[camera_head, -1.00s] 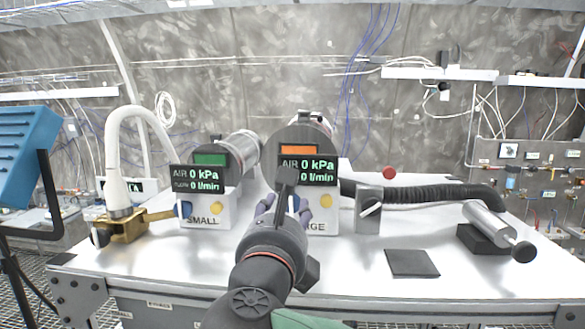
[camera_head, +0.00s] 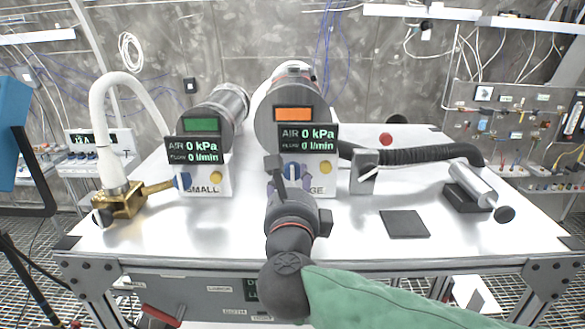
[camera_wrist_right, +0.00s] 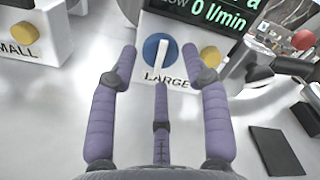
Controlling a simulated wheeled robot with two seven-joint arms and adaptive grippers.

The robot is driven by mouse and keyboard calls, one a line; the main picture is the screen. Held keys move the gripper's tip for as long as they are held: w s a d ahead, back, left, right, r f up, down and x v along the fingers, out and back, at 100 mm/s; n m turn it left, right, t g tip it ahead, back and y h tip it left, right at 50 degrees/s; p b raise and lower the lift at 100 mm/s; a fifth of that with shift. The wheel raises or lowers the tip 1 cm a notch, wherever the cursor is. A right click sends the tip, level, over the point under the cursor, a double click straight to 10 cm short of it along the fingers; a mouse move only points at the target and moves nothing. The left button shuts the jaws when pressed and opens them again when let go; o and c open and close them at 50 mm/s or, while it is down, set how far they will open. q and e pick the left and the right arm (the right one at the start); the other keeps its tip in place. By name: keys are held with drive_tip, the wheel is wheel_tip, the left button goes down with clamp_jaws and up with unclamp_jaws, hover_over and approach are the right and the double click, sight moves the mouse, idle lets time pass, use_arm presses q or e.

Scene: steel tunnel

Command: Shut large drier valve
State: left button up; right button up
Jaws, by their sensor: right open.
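The large drier (camera_head: 288,110) is a grey cylinder with an orange screen, behind a white box marked LARGE in the right wrist view. Its valve is a round blue knob (camera_head: 292,171) with a white bar handle, below a display reading 0 kPa and 0 l/min. In the right wrist view the knob (camera_wrist_right: 158,50) shows whole, its bar close to upright and leaning slightly. My right gripper (camera_head: 289,185) is in front of the knob. Its purple fingers (camera_wrist_right: 159,58) are spread open, two tips flanking the knob in the picture, with nothing held. Contact cannot be told. My left gripper is out of view.
The small drier (camera_head: 210,115) with its own blue knob stands to the left. A yellow button (camera_head: 325,167) sits right of the large knob. A brass valve with white hose (camera_head: 120,198) is at the left. A black hose (camera_head: 425,155) and dark pad (camera_head: 405,224) lie right.

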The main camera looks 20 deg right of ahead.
sight(293, 174)
drive_tip(key=shift+p+x, duration=0.35)
drive_tip(key=shift+x, duration=1.7)
drive_tip(key=c, duration=0.9)
